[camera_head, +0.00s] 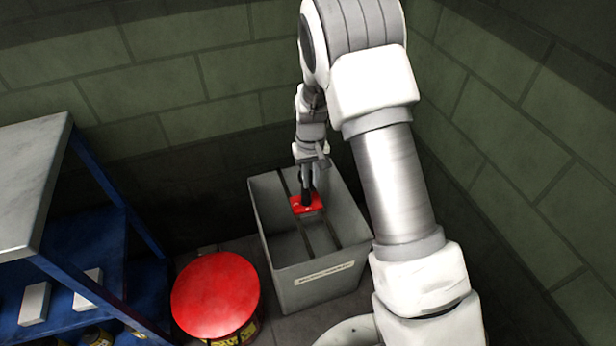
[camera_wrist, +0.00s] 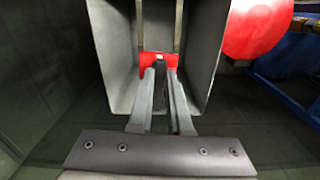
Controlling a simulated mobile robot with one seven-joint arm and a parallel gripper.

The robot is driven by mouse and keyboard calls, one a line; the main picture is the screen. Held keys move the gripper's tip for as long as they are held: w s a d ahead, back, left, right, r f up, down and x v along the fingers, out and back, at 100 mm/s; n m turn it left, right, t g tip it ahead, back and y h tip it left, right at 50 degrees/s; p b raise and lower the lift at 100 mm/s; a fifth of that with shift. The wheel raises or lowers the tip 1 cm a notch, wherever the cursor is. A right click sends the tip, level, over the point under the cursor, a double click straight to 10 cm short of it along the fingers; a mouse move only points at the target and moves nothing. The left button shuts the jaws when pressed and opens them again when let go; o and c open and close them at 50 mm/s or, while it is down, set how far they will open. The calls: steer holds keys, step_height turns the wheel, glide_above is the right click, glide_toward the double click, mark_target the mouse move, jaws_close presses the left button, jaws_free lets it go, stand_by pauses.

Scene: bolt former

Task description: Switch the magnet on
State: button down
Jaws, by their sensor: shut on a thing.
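A red block with a small pale spot, which looks like the magnet (camera_head: 306,204), lies across two dark bars inside a grey bin. It also shows in the wrist view (camera_wrist: 147,61), just past my fingertips. My gripper (camera_head: 307,190) reaches down into the bin from above. In the wrist view my gripper (camera_wrist: 161,76) has its two fingers close together, shut on a dark lever (camera_wrist: 160,85) at the red block. The fingers partly hide the lever and the block's near side, so the lever's exact position cannot be told.
The grey bin (camera_head: 310,293) has a pale label on its front wall. A red-lidded drum (camera_head: 216,294) stands left of it. A blue shelf unit (camera_head: 95,262) with a grey top and small white boxes (camera_head: 35,303) is at the left. Green block walls (camera_head: 200,70) close in behind and right.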

mark_target(310, 184)
steer(key=c, duration=0.8)
jaws_free()
steer(key=shift+c, duration=0.2)
step_height(310, 184, up, 18)
steer(key=p, duration=0.5)
steer(key=shift+f, duration=0.25)
